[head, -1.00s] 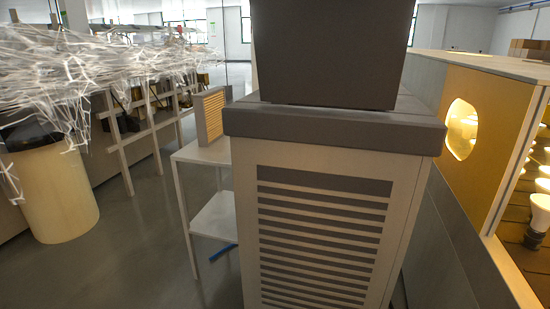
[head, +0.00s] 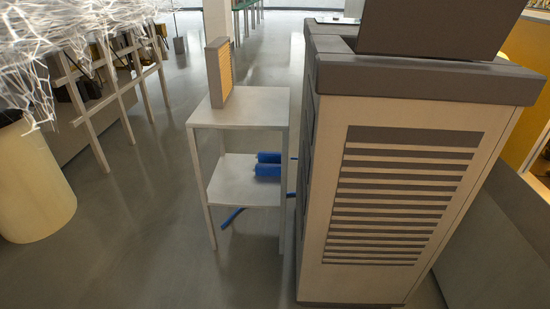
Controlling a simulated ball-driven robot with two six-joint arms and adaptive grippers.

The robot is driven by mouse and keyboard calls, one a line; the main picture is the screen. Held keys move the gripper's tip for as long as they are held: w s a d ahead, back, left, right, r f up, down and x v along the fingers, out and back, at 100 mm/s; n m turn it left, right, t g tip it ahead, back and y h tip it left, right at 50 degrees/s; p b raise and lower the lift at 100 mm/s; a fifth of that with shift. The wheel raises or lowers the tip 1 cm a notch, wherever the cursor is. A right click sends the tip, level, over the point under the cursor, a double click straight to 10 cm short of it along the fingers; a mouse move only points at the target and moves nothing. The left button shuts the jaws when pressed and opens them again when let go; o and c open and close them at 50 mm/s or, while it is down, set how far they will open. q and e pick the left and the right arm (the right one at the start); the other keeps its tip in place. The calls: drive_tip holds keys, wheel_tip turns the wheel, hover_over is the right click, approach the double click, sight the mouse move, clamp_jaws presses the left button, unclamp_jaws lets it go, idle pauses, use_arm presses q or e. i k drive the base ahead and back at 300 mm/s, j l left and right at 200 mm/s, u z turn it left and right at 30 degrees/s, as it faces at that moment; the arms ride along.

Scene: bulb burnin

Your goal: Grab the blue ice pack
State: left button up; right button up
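Blue objects (head: 267,170) lie on the lower shelf of a small white side stand (head: 232,190) in the head view. They look like two rounded blue packs or rolls side by side; I cannot tell for sure whether one is the ice pack. Their right ends come close to the large cabinet. Neither of my grippers is in view.
A large vented cabinet (head: 398,190) with a dark top stands just right of the stand. An orange-faced panel (head: 219,76) stands on the stand's top. A blue strip (head: 232,217) is low by the stand. A cream bin (head: 32,190) stands at left; grey floor between is clear.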

sight(266, 157)
drive_tip(key=j+z, duration=0.25)
drive_tip(key=j, duration=0.3)
drive_tip(key=i+j+z, duration=0.1)
drive_tip(key=i+j, duration=1)
drive_tip(key=j, duration=0.3)
drive_tip(key=i+l+z, duration=0.05)
